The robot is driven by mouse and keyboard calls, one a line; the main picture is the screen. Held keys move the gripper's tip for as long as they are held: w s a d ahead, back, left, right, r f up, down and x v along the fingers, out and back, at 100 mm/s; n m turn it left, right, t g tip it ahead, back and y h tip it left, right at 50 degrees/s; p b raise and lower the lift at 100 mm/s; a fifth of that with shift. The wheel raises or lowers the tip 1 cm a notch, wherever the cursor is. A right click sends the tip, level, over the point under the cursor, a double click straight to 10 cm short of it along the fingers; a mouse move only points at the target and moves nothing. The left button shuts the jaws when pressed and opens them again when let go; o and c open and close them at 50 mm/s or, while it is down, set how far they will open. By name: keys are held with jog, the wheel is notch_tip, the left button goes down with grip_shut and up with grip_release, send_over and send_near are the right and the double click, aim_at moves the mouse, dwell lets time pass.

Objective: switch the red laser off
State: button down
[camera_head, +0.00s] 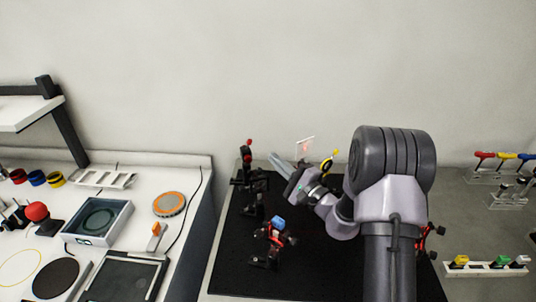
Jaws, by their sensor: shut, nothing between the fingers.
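My gripper (274,157) is shut and empty above the black breadboard (230,272), reaching up and left from the arm. Just left of its fingertips stands a dark post-mounted device (248,177) with a red top. I cannot tell for sure whether this is the red laser, or whether the fingers touch it. Behind the gripper a small clear plate (305,148) shows a reddish spot. No laser switch can be made out at this size. My arm hides much of the breadboard's right side.
A blue-topped mount (278,222) and a red-and-black mount (267,250) stand in front. The white bench at left holds an open box (98,222). The breadboard's front left is bare.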

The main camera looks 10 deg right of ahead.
jog(key=x, duration=0.8)
jog(key=shift+w+a, duration=0.15)
jog(key=shift+w, duration=0.05)
